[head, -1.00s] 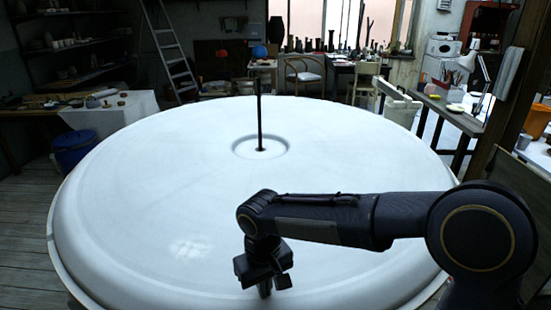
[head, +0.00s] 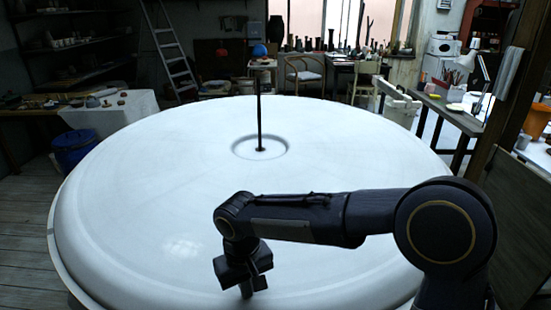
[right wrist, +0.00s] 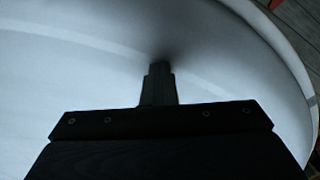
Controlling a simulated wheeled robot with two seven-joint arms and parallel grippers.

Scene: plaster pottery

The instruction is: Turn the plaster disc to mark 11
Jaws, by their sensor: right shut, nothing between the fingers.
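The large white plaster disc (head: 150,200) fills the middle of the head view. A thin dark rod (head: 259,110) stands upright in a round recess at its centre. No numbered marks can be made out on it. My right gripper (head: 246,292) points down at the near part of the disc, with its fingers shut and empty. In the right wrist view the shut fingertips (right wrist: 161,66) are over the white surface, with a dark shadow around the tips. They look very close to the disc; whether they touch it I cannot tell. My left gripper is out of view.
A blue bin (head: 73,150) and a table with a white cloth (head: 120,110) stand at the left. A bench (head: 455,115) and a wooden post stand at the right. The disc top is otherwise clear.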

